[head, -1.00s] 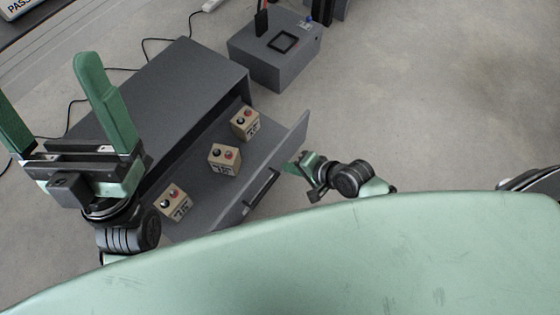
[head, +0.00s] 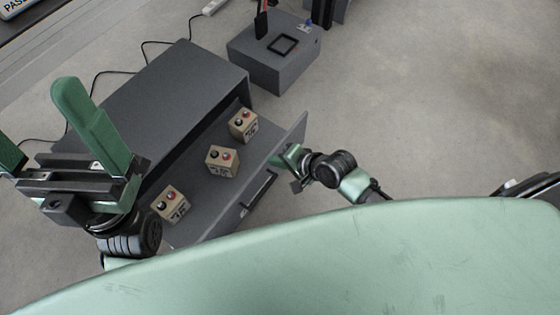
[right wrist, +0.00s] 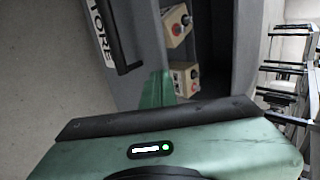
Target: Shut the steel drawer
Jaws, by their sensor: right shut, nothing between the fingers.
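The steel drawer (head: 200,218) is grey and stands pulled out of its dark grey cabinet (head: 170,90). Several beige blocks with red and black knobs lie in it. Its front panel carries a dark bar handle (head: 258,190), which also shows in the right wrist view (right wrist: 112,35) beside lettering. My right gripper (head: 283,157) is shut and empty, at the drawer front to the right of the handle; it looks very close, but I cannot tell contact. Its green fingers also show in the right wrist view (right wrist: 158,90). My left gripper (head: 50,130) is raised at the left, fingers apart.
A grey box (head: 275,65) with a black square on top stands on the floor beyond the cabinet. Black cables run on the floor behind. The floor to the right is clear. My green body covers the bottom of the head view.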

